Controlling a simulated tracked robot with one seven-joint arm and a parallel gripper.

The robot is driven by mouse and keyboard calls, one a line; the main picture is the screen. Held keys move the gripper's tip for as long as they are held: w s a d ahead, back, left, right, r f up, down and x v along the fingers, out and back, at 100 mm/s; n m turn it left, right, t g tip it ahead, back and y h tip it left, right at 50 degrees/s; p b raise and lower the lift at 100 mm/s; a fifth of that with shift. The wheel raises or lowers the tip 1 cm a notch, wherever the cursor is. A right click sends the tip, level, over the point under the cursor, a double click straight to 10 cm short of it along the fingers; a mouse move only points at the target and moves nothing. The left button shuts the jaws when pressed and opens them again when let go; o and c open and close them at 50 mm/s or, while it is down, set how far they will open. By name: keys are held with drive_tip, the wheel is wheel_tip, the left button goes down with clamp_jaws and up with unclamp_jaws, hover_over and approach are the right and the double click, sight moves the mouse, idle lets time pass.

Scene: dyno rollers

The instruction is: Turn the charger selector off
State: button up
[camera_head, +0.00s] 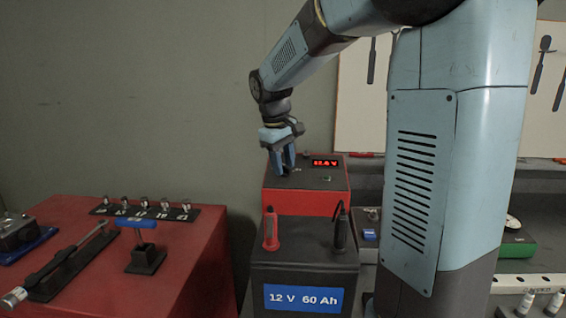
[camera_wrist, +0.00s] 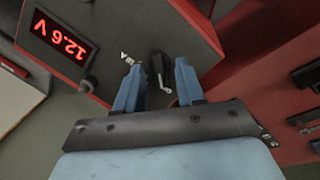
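The charger (camera_head: 305,203) is a red box with a dark top and a lit red display (camera_head: 325,163) reading 12.6 V. In the wrist view, the display (camera_wrist: 60,44) is upper left on the charger's dark top panel (camera_wrist: 125,25). The selector (camera_wrist: 159,66) is a small black knob with a pale, bent tip pointing down and right. My gripper (camera_head: 283,168) is over the left of the charger's top. In the wrist view, its blue fingers (camera_wrist: 157,68) are apart, one each side of the selector; contact cannot be told. The head view hides the selector behind my gripper.
The battery (camera_head: 305,265), labelled 12 V 60 Ah, carries red (camera_head: 270,231) and black (camera_head: 340,231) clamps in front of the charger. A red cabinet (camera_head: 195,265) at left holds a blue-handled tool (camera_head: 137,224) and several sockets. A grey wall stands behind.

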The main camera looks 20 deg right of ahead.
drive_tip(key=v, duration=1.3)
drive_tip(key=shift+r, duration=0.35)
drive_tip(key=shift+s, duration=0.15)
